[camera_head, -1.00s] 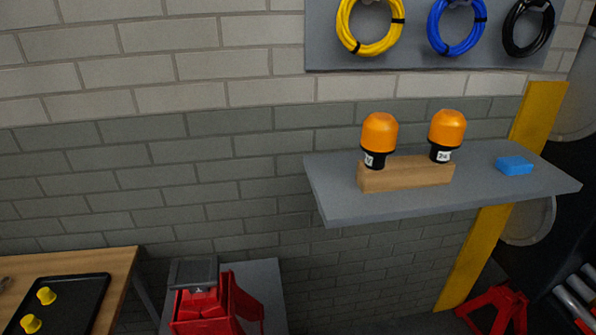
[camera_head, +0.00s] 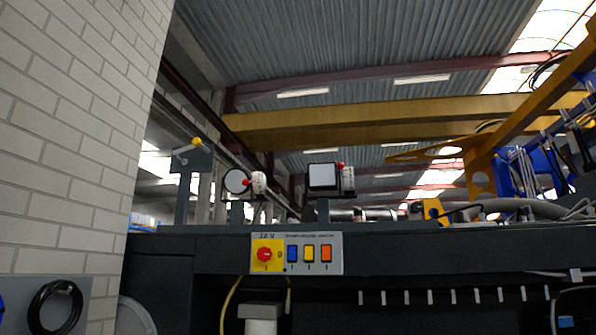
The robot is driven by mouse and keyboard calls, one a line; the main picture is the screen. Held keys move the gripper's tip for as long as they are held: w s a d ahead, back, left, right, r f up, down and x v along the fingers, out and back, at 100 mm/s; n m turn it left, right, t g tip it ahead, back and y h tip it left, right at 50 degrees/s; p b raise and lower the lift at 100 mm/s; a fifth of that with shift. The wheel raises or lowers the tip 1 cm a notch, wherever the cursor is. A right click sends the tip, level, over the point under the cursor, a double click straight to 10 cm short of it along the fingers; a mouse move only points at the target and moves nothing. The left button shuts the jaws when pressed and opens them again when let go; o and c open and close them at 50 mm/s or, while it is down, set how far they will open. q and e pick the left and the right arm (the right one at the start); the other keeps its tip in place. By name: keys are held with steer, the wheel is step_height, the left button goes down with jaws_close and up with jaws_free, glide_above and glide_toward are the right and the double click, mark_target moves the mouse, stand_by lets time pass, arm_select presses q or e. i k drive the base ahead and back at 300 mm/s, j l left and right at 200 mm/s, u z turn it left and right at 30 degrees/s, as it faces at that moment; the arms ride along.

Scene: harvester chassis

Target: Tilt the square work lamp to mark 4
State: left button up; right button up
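The square work lamp (camera_head: 322,177) stands on top of the dark chassis beam, right of the middle of the view. It has a pale square face in a black frame, a red knob at its upper right and a white marked scale on its right side. The scale's marks are too small to read. Neither of my grippers is in view.
A control panel (camera_head: 297,254) with a red knob and blue, yellow and orange switches is on the dark beam (camera_head: 400,240) below the lamps. A yellow-tipped lever (camera_head: 197,143) stands at left. A brick wall (camera_head: 60,130) fills the left side. Hoses and cables lie at right.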

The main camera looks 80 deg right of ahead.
mark_target(322, 176)
steer(key=k+z, duration=0.5)
steer(key=z, duration=2.1)
steer(key=i+z, duration=0.2)
steer(key=i, duration=0.45)
